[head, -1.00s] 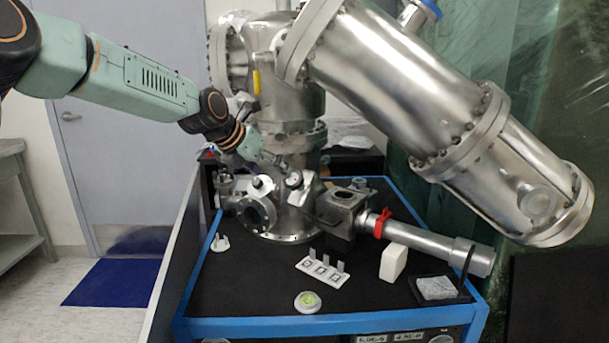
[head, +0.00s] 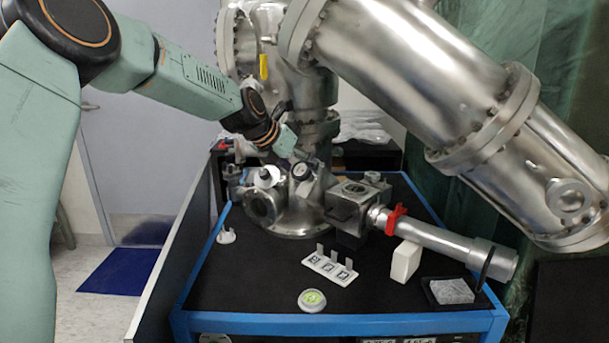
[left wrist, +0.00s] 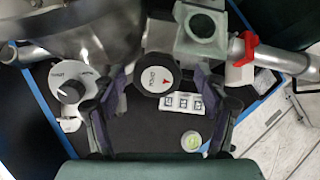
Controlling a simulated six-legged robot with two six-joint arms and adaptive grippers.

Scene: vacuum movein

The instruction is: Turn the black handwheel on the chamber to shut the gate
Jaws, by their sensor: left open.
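The black handwheel (head: 302,171) has a pale face and sits on the front of the steel chamber (head: 297,215). In the left wrist view the handwheel (left wrist: 155,73) shows a red mark and small lettering on its face. My left gripper (head: 298,158) is open just above and behind it in the head view. In the left wrist view its two fingers lie left and right of the wheel, with gaps showing; I cannot tell how deep they reach. A white dial with a dark knob (left wrist: 70,90) lies left of the left finger. My right gripper is out of view.
A square-topped metal block (head: 350,195) and a steel tube with a red clamp (head: 396,216) are right of the wheel. A white tag strip (head: 330,266), a round green-centred level (head: 312,300) and a white block (head: 405,261) lie on the black tabletop. A large steel cylinder hangs above.

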